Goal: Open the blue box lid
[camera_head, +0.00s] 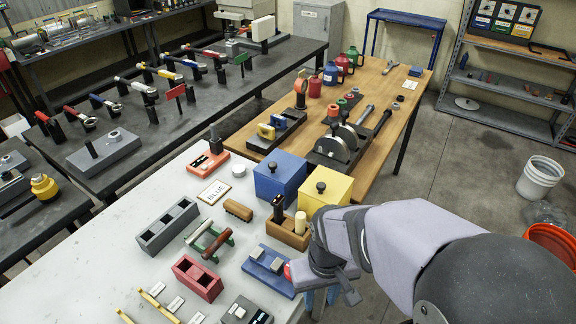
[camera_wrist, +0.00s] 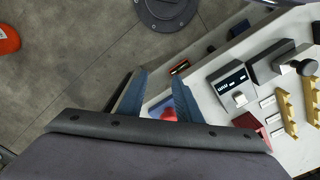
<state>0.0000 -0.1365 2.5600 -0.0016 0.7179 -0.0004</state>
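The blue box (camera_head: 280,180) stands on the white table at its far right corner. Its flat blue lid, with a dark round knob (camera_head: 272,166) on top, lies closed on it. A yellow box (camera_head: 325,189) with a similar dark knob stands right beside it. My gripper (camera_head: 319,299) is at the table's right edge, well in front of the boxes, pointing down. In the wrist view its two blue fingers (camera_wrist: 163,88) are spread apart, with no object visibly clamped. The blue box is not in the wrist view.
A card reading "BLUE" (camera_head: 215,192) lies left of the box. A wooden block holder (camera_head: 288,232) stands in front of the yellow box, and a blue tray (camera_head: 268,269) lies nearer my gripper. A wooden bench (camera_head: 405,92) with several tools is behind.

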